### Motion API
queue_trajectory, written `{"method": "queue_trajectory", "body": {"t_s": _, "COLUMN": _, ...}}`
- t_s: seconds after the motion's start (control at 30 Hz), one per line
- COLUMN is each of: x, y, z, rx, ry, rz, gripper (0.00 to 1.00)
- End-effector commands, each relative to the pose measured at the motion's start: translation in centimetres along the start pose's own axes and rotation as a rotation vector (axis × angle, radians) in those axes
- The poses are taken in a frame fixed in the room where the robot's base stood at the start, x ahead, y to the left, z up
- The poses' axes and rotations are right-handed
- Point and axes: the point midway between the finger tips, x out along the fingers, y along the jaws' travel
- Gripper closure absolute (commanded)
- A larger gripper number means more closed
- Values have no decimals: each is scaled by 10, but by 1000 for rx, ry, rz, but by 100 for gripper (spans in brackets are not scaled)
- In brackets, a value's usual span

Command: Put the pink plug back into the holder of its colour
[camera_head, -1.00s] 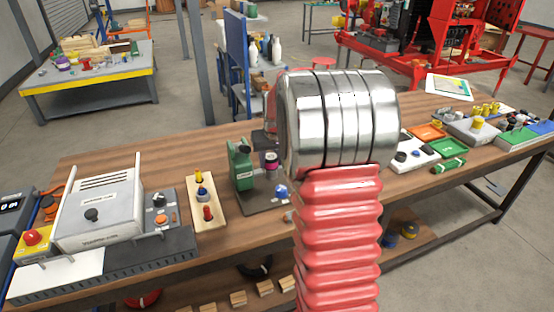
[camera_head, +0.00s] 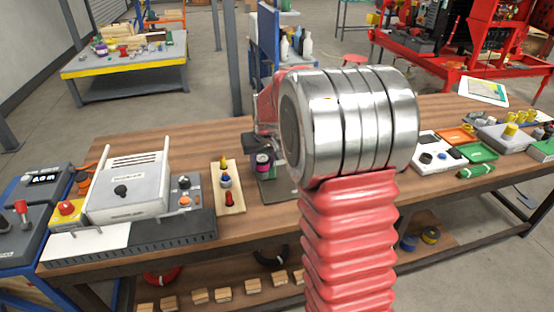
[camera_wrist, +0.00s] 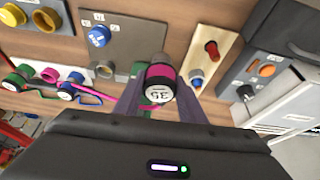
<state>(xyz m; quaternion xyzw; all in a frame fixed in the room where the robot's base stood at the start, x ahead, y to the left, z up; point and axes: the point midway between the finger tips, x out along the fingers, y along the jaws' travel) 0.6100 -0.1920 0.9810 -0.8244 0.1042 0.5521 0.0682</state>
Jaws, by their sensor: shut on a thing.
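The pink plug (camera_wrist: 160,76) is a black-ended cylinder with a pink band and a white number on its face. My gripper (camera_wrist: 162,94) is shut on it, with one dark finger on each side. In the head view my gripper (camera_head: 262,143) holds the plug (camera_head: 263,162) over the grey plate on the bench, partly hidden by my arm. I cannot tell which of these is the pink holder.
A wooden strip (camera_head: 227,187) with yellow, blue and red knobs stands left of the plug. A white box (camera_head: 130,185) with raised handles is further left. White, orange and green trays (camera_head: 478,152) lie at the right. Bare wood lies between the strip and the box's front.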

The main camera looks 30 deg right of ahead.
Motion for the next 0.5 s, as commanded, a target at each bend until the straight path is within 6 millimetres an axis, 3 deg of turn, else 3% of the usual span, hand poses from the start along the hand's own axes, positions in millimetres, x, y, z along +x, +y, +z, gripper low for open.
{"method": "queue_trajectory", "body": {"t_s": 0.03, "x": -1, "y": -20, "z": 2, "rx": -21, "ry": -2, "rz": -13, "gripper": 94}}
{"method": "queue_trajectory", "body": {"t_s": 0.3, "x": -5, "y": -121, "z": 17, "rx": -143, "ry": -1, "rz": -65, "gripper": 94}}
{"method": "queue_trajectory", "body": {"t_s": 0.5, "x": -11, "y": -175, "z": 33, "rx": -211, "ry": 0, "rz": -93, "gripper": 94}}
